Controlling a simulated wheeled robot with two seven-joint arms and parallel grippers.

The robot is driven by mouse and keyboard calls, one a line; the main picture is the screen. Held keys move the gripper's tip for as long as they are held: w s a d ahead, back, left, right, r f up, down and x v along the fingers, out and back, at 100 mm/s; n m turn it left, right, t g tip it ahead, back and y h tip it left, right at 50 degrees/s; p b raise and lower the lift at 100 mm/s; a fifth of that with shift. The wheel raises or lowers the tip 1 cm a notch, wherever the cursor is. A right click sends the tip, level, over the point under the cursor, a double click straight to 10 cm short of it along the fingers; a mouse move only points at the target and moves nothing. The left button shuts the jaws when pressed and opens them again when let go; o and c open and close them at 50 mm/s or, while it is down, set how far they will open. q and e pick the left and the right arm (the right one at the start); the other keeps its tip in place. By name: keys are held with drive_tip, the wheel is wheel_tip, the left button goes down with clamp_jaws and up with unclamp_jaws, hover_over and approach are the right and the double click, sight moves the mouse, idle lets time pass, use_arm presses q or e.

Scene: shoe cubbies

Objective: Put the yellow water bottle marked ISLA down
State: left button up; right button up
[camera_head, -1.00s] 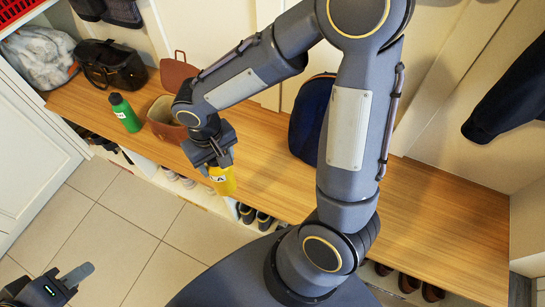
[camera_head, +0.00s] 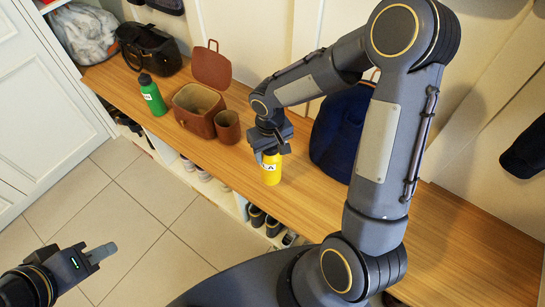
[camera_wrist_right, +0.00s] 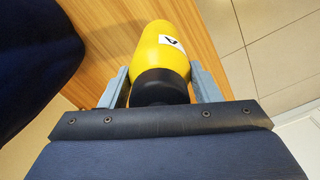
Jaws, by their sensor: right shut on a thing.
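The yellow water bottle (camera_head: 271,174) is upright at the front part of the wooden bench, its white label partly readable. My right gripper (camera_head: 270,152) is shut on its black top from above. In the right wrist view, the yellow bottle (camera_wrist_right: 165,48) sits between the two fingers of my right gripper (camera_wrist_right: 160,86), with wood beneath and beside it. I cannot tell whether its base touches the bench. My left gripper (camera_head: 100,253) is over the floor at the lower left, away from the bench; its finger gap is not clear.
The bench (camera_head: 225,165) is clear just left of the yellow bottle. A dark blue backpack (camera_head: 338,135) stands behind right. Shoes (camera_head: 265,220) fill cubbies below.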

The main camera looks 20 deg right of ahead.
drive_tip(key=shift+w+d+f, duration=0.4)
drive_tip(key=shift+d+f, duration=0.05)
drive_tip(key=shift+f, duration=0.25)
drive_tip(key=shift+w+f+b, duration=0.1)
drive_tip(key=shift+f+b, duration=0.35)
drive_tip(key=shift+f, duration=1.15)
drive_tip(key=shift+f, duration=0.15)
drive_tip(key=o, duration=1.3)
